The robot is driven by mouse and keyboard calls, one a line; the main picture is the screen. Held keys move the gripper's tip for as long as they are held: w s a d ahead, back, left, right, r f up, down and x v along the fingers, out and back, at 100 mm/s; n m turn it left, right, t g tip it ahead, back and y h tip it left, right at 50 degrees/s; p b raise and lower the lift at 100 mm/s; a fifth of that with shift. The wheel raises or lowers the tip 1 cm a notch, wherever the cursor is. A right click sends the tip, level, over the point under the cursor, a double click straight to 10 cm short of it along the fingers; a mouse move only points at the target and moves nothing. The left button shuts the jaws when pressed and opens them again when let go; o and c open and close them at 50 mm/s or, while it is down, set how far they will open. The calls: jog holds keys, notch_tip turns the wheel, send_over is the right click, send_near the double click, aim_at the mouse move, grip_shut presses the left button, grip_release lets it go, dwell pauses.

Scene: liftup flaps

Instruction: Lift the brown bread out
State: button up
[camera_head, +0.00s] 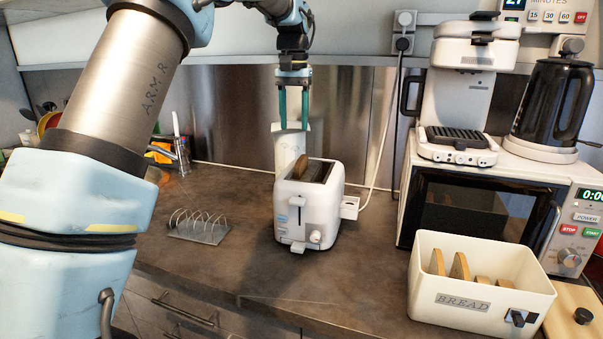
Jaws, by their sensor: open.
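The brown bread (301,167) stands in a slot of the white toaster (304,212), with only its top edge showing above the slot. My gripper (293,126) hangs above and behind the toaster, pointing down. Its two teal fingers are apart with nothing held between them. The fingertips are above the bread's height and apart from it. A white upright object (290,146) stands behind the toaster, below the fingers.
A metal toast rack (200,226) stands left of the toaster. A bread bin (430,300) with several slices is at front right. A microwave (478,207) stands behind it, with a coffee machine (458,95) and black kettle (553,100) on top. The counter before the toaster is clear.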

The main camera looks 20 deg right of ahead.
jog(key=d, duration=0.1)
jog(key=p, duration=0.1)
send_over(301, 157)
notch_tip(301, 157, down, 5)
jog(key=shift+r, duration=0.15)
jog(key=shift+s+f+p, duration=0.1)
jog(key=shift+f+p, duration=1.15)
jog(key=shift+f, duration=1.35)
grip_shut()
